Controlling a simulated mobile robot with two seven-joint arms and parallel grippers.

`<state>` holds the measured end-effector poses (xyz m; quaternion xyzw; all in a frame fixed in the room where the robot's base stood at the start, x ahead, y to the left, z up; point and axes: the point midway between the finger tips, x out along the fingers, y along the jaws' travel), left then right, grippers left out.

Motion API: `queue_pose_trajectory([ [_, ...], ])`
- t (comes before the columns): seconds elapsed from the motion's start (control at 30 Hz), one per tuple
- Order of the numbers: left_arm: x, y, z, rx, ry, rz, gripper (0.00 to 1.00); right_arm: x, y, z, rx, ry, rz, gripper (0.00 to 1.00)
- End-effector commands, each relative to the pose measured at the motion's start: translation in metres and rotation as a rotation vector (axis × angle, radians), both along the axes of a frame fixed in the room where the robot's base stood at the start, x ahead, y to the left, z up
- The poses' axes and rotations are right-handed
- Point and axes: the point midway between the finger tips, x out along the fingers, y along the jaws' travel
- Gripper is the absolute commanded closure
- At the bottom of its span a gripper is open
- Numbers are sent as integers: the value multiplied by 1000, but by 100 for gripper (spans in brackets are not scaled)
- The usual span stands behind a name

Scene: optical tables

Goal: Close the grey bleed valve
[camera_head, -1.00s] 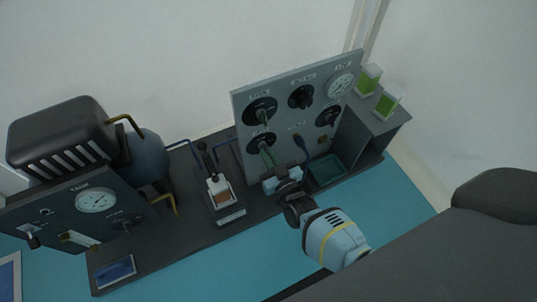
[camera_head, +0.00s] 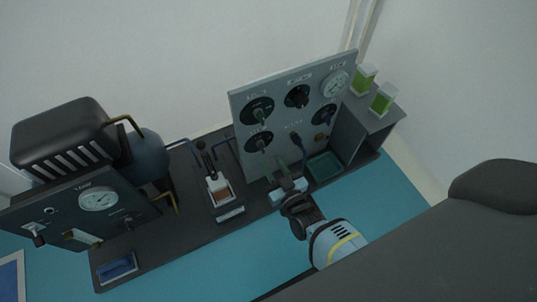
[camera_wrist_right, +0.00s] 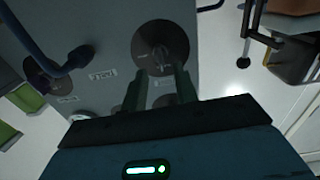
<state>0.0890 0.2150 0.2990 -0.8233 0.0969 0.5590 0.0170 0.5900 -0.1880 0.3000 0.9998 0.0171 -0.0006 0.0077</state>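The grey upright panel (camera_head: 270,115) carries several knobs on round black dials and a dark blue lever (camera_head: 300,146). Their labels are too small to read, so I cannot tell which is the bleed valve. My right gripper (camera_head: 281,164) is just in front of the panel, below the lower-left knob (camera_head: 259,142). In the right wrist view this knob (camera_wrist_right: 160,56) lies just beyond the fingertips, and the lever (camera_wrist_right: 72,62) is off to the left. The right gripper (camera_wrist_right: 158,90) is open and empty, apart from the knob. My left gripper is not in view.
A tank panel (camera_head: 70,215) with a gauge is at far left.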

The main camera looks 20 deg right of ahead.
Motion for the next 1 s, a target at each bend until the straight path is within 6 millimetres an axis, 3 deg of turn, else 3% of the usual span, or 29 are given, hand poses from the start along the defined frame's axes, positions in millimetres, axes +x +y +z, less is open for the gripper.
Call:
queue_pose_trajectory([
  [0.1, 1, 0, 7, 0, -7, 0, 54, -17, -1, 2, -1, 0, 0, 71],
  [0.3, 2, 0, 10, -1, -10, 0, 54, -31, -1, 1, -1, 0, 1, 71],
  [0.87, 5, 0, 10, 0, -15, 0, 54, -31, -1, 1, -1, -1, 0, 71],
  [1.0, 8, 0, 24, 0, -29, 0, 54, -29, -1, 21, -1, -14, 0, 71],
])
